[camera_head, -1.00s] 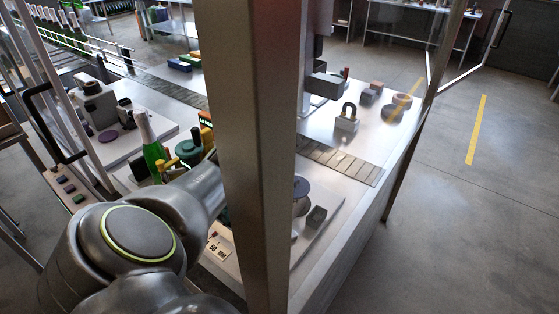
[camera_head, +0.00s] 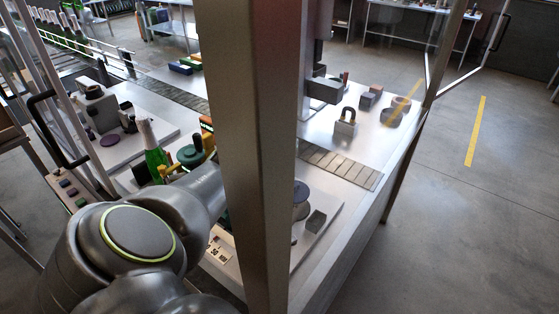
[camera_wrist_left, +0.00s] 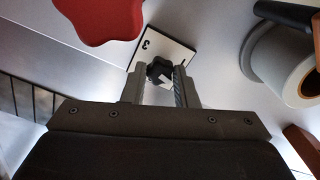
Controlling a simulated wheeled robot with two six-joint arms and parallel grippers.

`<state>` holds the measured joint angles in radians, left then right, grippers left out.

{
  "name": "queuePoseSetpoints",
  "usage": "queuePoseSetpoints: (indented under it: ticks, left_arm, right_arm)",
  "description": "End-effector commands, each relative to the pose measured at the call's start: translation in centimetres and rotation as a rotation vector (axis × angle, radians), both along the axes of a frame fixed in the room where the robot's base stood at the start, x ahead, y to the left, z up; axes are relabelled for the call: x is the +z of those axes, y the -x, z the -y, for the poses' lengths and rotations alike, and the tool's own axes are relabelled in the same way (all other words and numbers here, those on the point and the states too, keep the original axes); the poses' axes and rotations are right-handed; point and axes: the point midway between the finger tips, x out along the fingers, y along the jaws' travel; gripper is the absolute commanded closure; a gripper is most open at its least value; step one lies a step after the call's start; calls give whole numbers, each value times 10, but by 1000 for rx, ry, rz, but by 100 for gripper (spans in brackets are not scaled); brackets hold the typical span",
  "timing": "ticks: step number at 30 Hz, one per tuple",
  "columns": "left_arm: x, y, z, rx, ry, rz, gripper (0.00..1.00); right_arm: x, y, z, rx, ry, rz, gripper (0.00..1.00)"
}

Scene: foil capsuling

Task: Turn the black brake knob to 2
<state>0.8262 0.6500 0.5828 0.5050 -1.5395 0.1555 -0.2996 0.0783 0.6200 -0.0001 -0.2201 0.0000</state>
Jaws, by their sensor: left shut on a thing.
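The black brake knob (camera_wrist_left: 160,72) shows in the left wrist view, lobed and with a white pointer mark. It sits on a white plate (camera_wrist_left: 172,50) that carries a 3 at its left and another mark, partly hidden, near its right. My left gripper (camera_wrist_left: 158,82) has its two fingers on either side of the knob and is shut on it. In the head view the post hides this gripper and the knob; only my left arm shows at the lower left. My right gripper is not in view.
A broad metal post (camera_head: 250,150) blocks the middle of the head view. A red lobed knob (camera_wrist_left: 100,18) and a grey roll (camera_wrist_left: 283,72) flank the plate in the wrist view. A green bottle (camera_head: 154,160) stands on the machine table beyond my left arm.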

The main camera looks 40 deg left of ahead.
Motion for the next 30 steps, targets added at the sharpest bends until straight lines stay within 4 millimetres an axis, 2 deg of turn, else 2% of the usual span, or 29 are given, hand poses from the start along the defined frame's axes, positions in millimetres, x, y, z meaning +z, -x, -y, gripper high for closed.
queuePoseSetpoints:
  ticks: [9, 15, 30]
  left_arm:
    - [2, -1, 0, -272, -2, 4, 96]
    - [2, -1, 0, -394, -2, 5, 97]
    - [2, -2, -1, -502, -2, 5, 97]
  right_arm:
    - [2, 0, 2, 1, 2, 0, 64]
    - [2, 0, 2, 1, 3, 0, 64]
    - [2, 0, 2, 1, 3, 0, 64]
